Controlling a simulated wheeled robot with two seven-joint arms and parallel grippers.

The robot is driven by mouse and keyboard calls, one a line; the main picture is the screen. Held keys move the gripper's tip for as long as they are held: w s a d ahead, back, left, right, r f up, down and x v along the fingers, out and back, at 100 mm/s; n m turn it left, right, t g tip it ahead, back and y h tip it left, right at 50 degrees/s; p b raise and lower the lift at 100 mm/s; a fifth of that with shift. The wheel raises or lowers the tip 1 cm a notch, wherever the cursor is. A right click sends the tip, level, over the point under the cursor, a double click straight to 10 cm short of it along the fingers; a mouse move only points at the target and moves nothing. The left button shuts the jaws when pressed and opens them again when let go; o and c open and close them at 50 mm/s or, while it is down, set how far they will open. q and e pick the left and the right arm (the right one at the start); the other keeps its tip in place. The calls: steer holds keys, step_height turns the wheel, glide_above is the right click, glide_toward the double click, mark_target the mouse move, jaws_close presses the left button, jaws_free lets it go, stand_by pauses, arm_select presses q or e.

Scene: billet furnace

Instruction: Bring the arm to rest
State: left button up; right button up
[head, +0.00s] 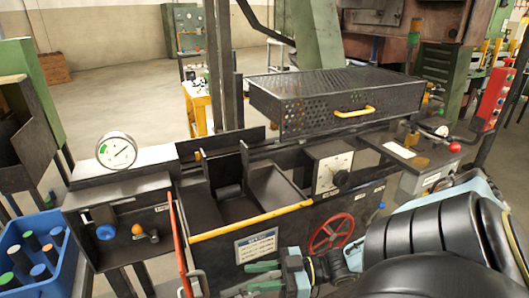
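My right arm (430,240) comes in from the lower right. Its gripper (250,279) is low at the bottom edge, in front of the furnace bench's front panel and left of the red handwheel (331,233). Its two green-and-dark fingers point left with a gap between them, and I see nothing held. Whether it touches the panel cannot be told. My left gripper is not in view.
The furnace bench carries a perforated cover with a yellow handle (354,112), a round gauge (117,151) and a yellow-edged tray (252,222). A blue crate (66,271) of capped cylinders stands lower left. Open floor (110,95) lies behind.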

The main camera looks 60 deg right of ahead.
steer(key=shift+s+d, duration=0.45)
steer(key=shift+s, duration=0.05)
steer(key=s+d+f+m+g+h, duration=0.1)
steer(key=s+d+f+m+h, duration=0.2)
steer(key=f, duration=0.6)
steer(key=s+d+f+g+h, duration=0.1)
steer(key=d+f+h, duration=0.25)
steer(key=f, duration=0.65)
steer(key=s+d+f+m+g+h, duration=0.25)
steer(key=f+h, duration=0.25)
steer(key=f, duration=0.4)
steer(key=s+a+f+g, duration=0.8)
steer(key=s+a+f, duration=0.8)
steer(key=a, duration=0.4)
steer(key=shift+s+f, duration=0.2)
steer(key=shift+f, duration=0.15)
steer(key=shift+s, duration=0.1)
